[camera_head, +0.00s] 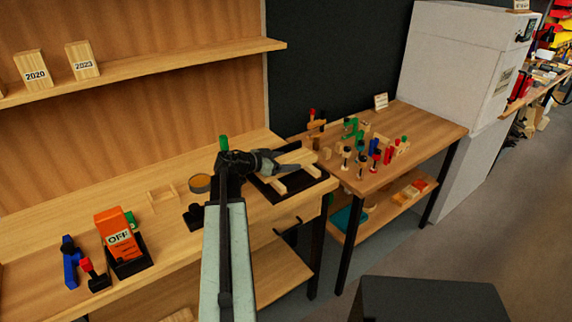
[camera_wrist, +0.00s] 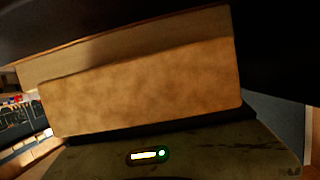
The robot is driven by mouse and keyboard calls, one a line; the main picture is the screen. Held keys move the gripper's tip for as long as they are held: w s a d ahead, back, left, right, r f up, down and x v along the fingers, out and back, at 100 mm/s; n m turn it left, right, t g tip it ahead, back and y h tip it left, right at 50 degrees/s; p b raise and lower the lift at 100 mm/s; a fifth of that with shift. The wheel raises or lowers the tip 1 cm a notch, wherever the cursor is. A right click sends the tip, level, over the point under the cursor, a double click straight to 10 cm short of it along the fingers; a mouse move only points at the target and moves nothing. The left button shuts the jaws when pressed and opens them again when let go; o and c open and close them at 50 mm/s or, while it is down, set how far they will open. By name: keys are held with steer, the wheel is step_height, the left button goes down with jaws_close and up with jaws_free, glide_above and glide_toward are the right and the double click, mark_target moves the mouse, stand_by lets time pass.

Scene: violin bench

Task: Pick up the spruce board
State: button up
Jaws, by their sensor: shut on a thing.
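The spruce board (camera_head: 296,157) is a pale flat wooden piece at my gripper (camera_head: 279,162), over the black tray at the right end of the bench. My gripper is shut on it. In the wrist view the board (camera_wrist: 140,88) fills most of the picture, with a broad tan face between the dark gripper parts. Its far end is partly hidden. I cannot tell from these views how far it is clear of the tray.
Pale wooden strips (camera_head: 278,187) lie in the black tray (camera_head: 262,188). Small clamps crowd the side table (camera_head: 430,130). Dated blocks (camera_head: 83,60) stand on the shelf.

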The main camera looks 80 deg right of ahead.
mark_target(286, 161)
step_height(286, 161, up, 10)
steer(key=p, duration=0.9)
steer(key=shift+p, duration=0.4)
